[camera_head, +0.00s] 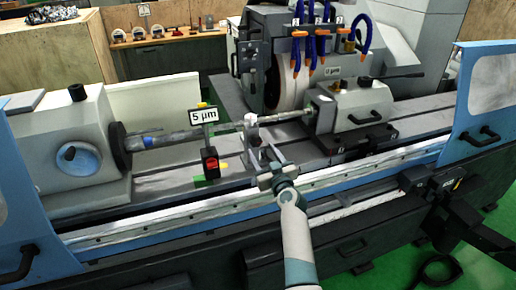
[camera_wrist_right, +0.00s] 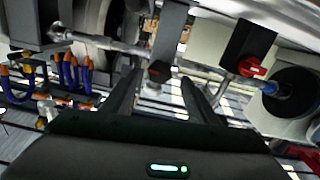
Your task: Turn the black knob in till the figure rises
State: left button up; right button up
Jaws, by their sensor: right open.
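A white plate reading "5 µm" (camera_head: 203,115) stands above the workpiece, a long grey shaft (camera_head: 180,136) held level across the machine. A grey steady rest (camera_head: 251,135) stands at the shaft, right of the plate. My right gripper (camera_head: 267,158) is in front of the steady rest, with its fingers pointing at it. In the right wrist view the gripper (camera_wrist_right: 161,80) is open and a small black knob (camera_wrist_right: 159,70) shows between the fingertips. Whether they touch it I cannot tell. In the head view the knob is hidden. My left gripper is not in view.
A black block with a red knob (camera_head: 210,161) stands left of my gripper; the red knob also shows in the wrist view (camera_wrist_right: 251,68). The headstock (camera_head: 75,150) is at left, the tailstock (camera_head: 350,105) at right, the grinding wheel (camera_head: 288,85) behind. Another plate (camera_head: 333,71) ends in "µm".

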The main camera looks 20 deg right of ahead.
aim_at(257, 144)
jog(key=shift+w+a+b, duration=0.1)
jog(key=shift+w+b, duration=0.75)
jog(key=shift+w, duration=1.7)
jog(key=shift+c, duration=0.6)
jog(key=c, duration=0.9)
